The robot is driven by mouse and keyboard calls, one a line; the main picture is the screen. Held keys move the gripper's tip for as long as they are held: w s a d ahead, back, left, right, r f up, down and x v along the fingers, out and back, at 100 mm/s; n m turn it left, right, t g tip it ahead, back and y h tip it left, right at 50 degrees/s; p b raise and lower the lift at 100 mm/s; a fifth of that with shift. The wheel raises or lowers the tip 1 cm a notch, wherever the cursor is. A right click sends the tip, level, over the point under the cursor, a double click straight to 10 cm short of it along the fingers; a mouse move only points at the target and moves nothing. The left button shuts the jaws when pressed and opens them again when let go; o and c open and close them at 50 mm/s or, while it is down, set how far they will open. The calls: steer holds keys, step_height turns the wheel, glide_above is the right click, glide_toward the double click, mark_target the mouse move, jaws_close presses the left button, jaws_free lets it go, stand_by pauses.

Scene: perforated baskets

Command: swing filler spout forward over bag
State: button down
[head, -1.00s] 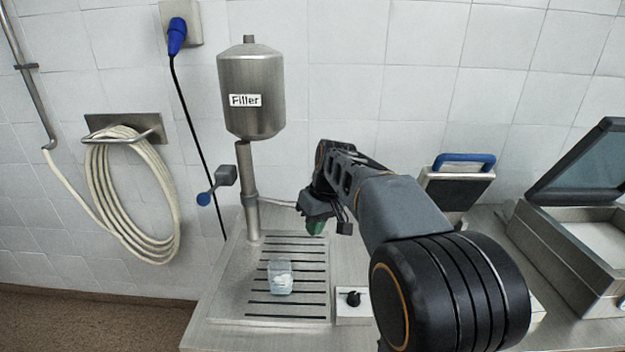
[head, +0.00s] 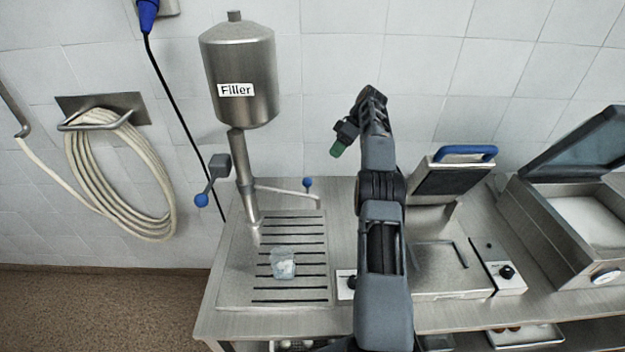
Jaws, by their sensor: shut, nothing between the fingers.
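The steel filler (head: 240,70), labelled "Filler", stands on a column at the back left of the bench. Its thin spout (head: 285,190) sticks out to the right from the column, with a small blue knob (head: 307,182) near its outer end. A clear bag (head: 283,263) with whitish contents sits on the slatted drip tray (head: 232,285), in front of the column and left of the spout's end. My gripper (head: 338,148), with green tips, is shut and empty. It appears above and right of the blue knob, apart from it.
A lever with a blue ball (head: 201,199) is on the column's left side. Right of my arm stand a sealer with a blue handle (head: 465,153) and an open-lidded machine (head: 580,215). A hose (head: 120,180) hangs on the wall.

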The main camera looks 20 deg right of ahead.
steer(key=shift+a+f, duration=0.15)
steer(key=shift+a, duration=0.05)
steer(key=s+a+f+b, duration=0.2)
steer(key=a+f, duration=0.5)
steer(key=a, duration=0.1)
steer(key=shift+s+a+f, duration=0.35)
steer(key=shift+s+a, duration=0.05)
stand_by(0.3)
stand_by(0.4)
